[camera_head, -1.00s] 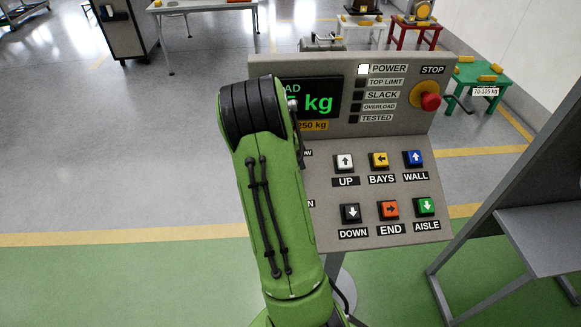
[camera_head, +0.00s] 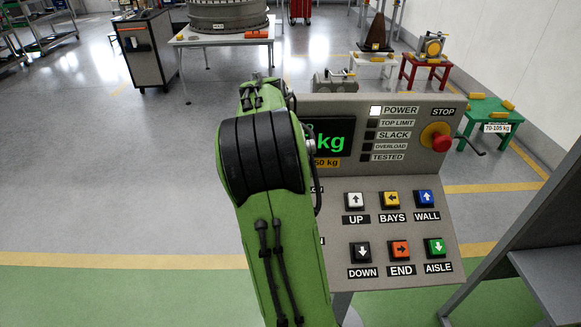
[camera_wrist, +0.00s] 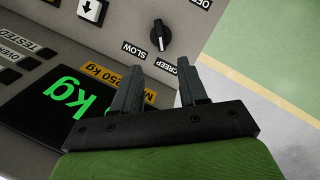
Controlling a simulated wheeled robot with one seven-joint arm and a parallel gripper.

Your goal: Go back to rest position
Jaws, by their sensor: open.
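My green arm rises in front of the left part of the grey control panel (camera_head: 405,180) in the head view and hides part of its display. My gripper is hidden there behind the arm. In the wrist view my gripper (camera_wrist: 163,92) is open and empty, its two dark fingers apart, over the panel near the "SLOW" and "CREEP" labels. A black rotary knob (camera_wrist: 160,35) lies beyond the fingertips. The green-lit display (camera_wrist: 68,95) is at the left of that view.
A red stop button (camera_head: 441,143) sits at the panel's upper right. A dark slanted frame (camera_head: 530,230) stands close at the right. Behind are a green stool (camera_head: 487,115), a red stool (camera_head: 427,68) and a white table (camera_head: 220,38) with a large grey ring part. Open floor lies at the left.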

